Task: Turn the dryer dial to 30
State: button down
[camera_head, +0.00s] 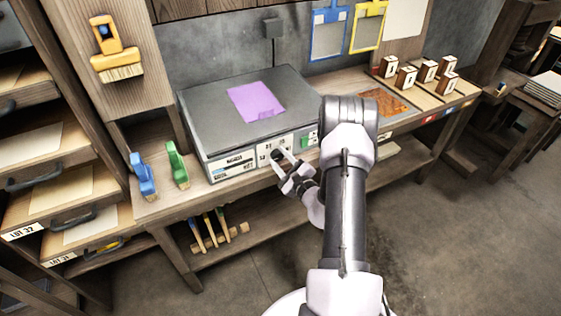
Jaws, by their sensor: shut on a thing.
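The dryer (194,111) is a wide grey box on the workbench with a purple sheet (257,101) lying on its top. Its front panel (233,166) is pale, with printed labels at the left and a green patch (309,140) at the right. The small dark dial (277,155) sits on a white plate near the middle of the front. My gripper (281,158) is at the dial, with its fingers shut on it from the front. The dial's pointer and the number it points at are too small and too covered to read.
A blue tool (143,176) and a green tool (177,164) stand left of the dryer. Several stamped wooden blocks (407,78) stand on the bench at the right. Open drawers (60,190) are at the far left. The floor (450,230) at the right is clear.

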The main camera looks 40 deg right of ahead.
jog(key=shift+n, duration=0.5)
jog(key=c, duration=0.9)
grip_release()
jog(key=p+v, duration=0.2)
jog(key=v, duration=1.5)
jog(key=shift+s+a, duration=0.15)
jog(key=shift+s, duration=0.1)
